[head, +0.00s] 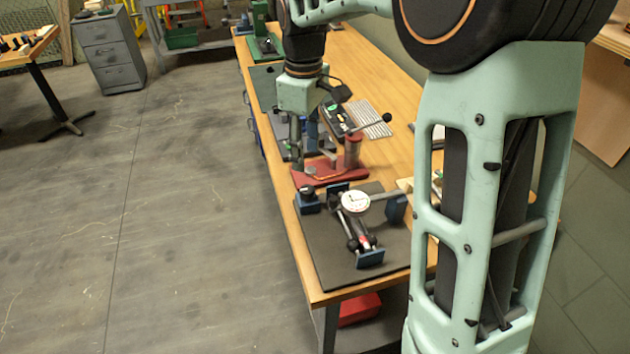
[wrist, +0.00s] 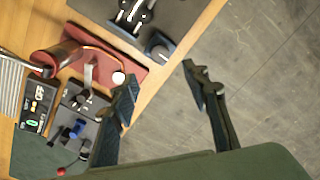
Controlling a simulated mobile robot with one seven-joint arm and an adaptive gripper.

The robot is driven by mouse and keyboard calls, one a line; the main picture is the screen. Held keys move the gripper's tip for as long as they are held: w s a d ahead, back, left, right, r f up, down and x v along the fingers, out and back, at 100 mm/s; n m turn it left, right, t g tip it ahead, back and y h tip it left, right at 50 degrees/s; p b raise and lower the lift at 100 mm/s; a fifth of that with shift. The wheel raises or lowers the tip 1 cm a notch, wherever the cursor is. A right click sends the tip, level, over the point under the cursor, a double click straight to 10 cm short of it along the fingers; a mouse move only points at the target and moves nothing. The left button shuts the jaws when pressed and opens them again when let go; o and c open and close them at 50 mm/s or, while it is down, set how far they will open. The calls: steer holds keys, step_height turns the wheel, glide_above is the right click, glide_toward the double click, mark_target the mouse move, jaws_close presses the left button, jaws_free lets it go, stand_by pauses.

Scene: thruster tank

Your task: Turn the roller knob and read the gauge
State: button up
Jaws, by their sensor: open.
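The dial gauge (head: 355,202) has a white face with a dark needle, too small to read. It sits on a fixture of bars and blue blocks on a dark mat (head: 320,240) at the table's near end. A dark round knob on a small blue block (head: 308,200) stands at the mat's left; it also shows in the wrist view (wrist: 160,48). I cannot tell which part is the roller knob. My gripper (wrist: 162,80) is open and empty, pointing down by the table's left edge, beside the red-based device; it shows partly in the head view (head: 297,160).
The red-based device (head: 325,172) with an upright cylinder stands just behind the mat. Beyond it are a dark box with a display (wrist: 38,105), a perforated plate (head: 369,119) and a green tool (head: 262,42). Open floor lies left of the table (head: 405,284).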

mark_target(307, 189)
step_height(307, 189, down, 10)
steer(key=shift+f, duration=0.25)
stand_by(0.3)
steer(key=c, duration=1.2)
steer(key=shift+o, duration=0.2)
